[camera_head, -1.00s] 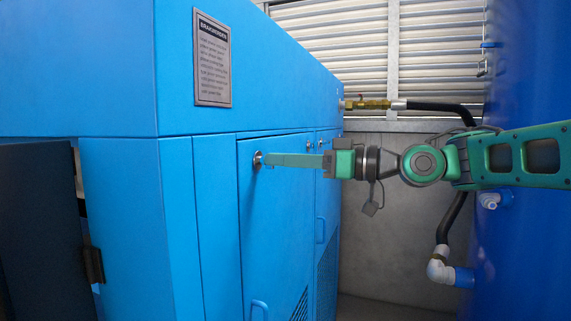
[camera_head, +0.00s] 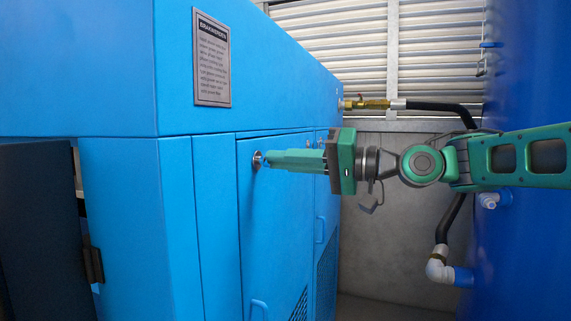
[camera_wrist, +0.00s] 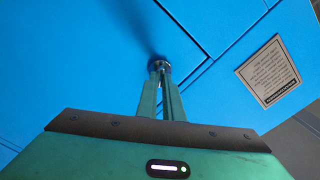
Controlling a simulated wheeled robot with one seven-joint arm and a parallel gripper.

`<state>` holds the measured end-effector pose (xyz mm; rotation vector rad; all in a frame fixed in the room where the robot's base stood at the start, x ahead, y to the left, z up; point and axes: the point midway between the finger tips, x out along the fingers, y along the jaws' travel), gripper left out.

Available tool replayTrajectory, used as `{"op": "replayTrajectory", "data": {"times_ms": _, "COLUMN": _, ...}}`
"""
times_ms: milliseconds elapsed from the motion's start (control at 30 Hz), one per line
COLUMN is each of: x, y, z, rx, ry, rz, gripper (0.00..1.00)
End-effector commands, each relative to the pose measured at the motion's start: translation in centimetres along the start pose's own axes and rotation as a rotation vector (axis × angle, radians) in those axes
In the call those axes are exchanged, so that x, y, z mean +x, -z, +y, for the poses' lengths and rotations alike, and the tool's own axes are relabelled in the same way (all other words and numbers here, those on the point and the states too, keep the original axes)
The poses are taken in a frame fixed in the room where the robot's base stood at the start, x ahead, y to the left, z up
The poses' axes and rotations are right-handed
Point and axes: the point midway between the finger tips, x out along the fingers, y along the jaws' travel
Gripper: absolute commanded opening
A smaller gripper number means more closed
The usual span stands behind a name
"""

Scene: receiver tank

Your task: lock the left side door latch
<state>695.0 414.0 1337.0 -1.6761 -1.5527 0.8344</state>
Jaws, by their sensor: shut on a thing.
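The left side door (camera_head: 275,225) is a blue panel on the blue cabinet, and it sits flush in its frame. Its latch (camera_head: 257,160) is a small round metal piece near the door's upper left corner. My gripper (camera_head: 267,158) reaches in from the right, with its fingertips at the latch. In the wrist view the latch (camera_wrist: 159,65) shows at the tips of the two green fingers, which are shut on it. The fingertips hide part of the latch, so I cannot tell which way it is turned.
A second latch (camera_head: 309,144) and door stand farther along the cabinet. A grey sign plate (camera_head: 212,58) is above the door. A blue tank (camera_head: 525,70) stands close on the right, with a black hose (camera_head: 440,107) and brass valve (camera_head: 368,103) behind my arm.

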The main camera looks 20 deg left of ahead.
Motion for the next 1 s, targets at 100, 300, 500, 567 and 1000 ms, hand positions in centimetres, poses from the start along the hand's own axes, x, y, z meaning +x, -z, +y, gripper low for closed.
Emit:
{"op": "replayTrajectory", "data": {"times_ms": 100, "x": -0.26, "y": 0.54, "z": 0.43, "rx": 0.109, "ry": -0.006, "rz": 0.013, "gripper": 0.00}}
{"op": "replayTrajectory", "data": {"times_ms": 300, "x": -0.23, "y": 0.51, "z": 0.51, "rx": 0.288, "ry": -0.005, "rz": 0.013, "gripper": 0.00}}
{"op": "replayTrajectory", "data": {"times_ms": 500, "x": -0.22, "y": 0.49, "z": 0.61, "rx": 0.433, "ry": -0.004, "rz": 0.014, "gripper": 0.00}}
{"op": "replayTrajectory", "data": {"times_ms": 567, "x": -0.23, "y": 0.49, "z": 0.64, "rx": 0.468, "ry": -0.004, "rz": 0.014, "gripper": 0.00}}
{"op": "replayTrajectory", "data": {"times_ms": 1000, "x": -0.22, "y": 0.44, "z": 0.74, "rx": 0.597, "ry": -0.004, "rz": 0.015, "gripper": 0.00}}
